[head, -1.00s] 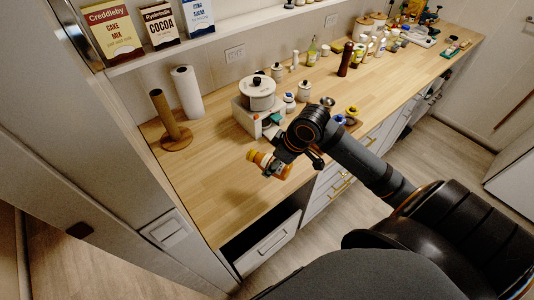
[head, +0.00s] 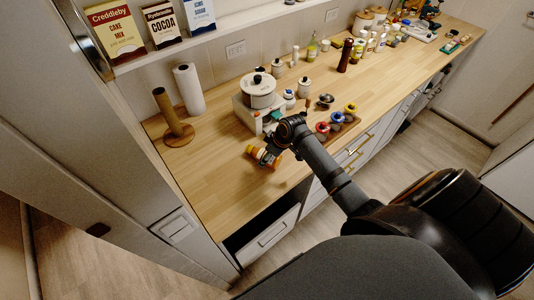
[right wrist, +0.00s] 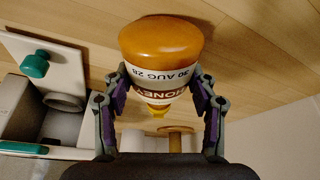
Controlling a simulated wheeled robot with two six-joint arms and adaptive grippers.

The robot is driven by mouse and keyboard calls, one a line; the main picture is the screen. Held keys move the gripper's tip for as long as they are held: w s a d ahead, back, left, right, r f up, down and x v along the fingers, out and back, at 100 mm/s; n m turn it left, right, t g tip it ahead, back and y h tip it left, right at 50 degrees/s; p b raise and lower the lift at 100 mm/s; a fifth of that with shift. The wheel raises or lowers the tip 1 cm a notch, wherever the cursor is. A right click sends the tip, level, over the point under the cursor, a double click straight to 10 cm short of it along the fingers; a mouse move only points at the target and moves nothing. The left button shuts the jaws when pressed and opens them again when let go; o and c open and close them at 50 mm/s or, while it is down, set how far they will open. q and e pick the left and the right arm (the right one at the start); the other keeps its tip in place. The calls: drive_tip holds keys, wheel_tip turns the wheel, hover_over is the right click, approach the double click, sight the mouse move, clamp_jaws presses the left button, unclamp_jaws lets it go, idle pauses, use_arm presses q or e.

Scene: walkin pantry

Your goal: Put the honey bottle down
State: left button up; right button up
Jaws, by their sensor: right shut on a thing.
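The honey bottle (right wrist: 160,72) has an amber body and a white label reading HONEY. My right gripper (right wrist: 163,98) is shut on it, one finger on each side of the label. In the head view the bottle (head: 256,152) is tilted, near the front of the wooden counter (head: 212,185). My right gripper (head: 268,154) shows beside it there. I cannot tell whether the bottle touches the counter. My left gripper is not in view.
A white appliance with a pot (head: 259,92) stands behind the bottle. Several small jars with coloured lids (head: 337,117) are to the right. A paper towel roll (head: 189,90) and a wooden holder (head: 170,115) stand at the left. Counter to the front left is clear.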

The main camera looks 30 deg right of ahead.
drive_tip(key=o, duration=1.3)
drive_tip(key=shift+f, duration=0.1)
drive_tip(key=shift+o, duration=0.2)
drive_tip(key=b+v, duration=0.1)
drive_tip(key=v, duration=1)
drive_tip(key=shift+s+d+r, duration=0.1)
drive_tip(key=shift+d+r, duration=0.05)
drive_tip(key=shift+r, duration=0.1)
drive_tip(key=shift+s+r, duration=0.15)
drive_tip(key=shift+r, duration=0.1)
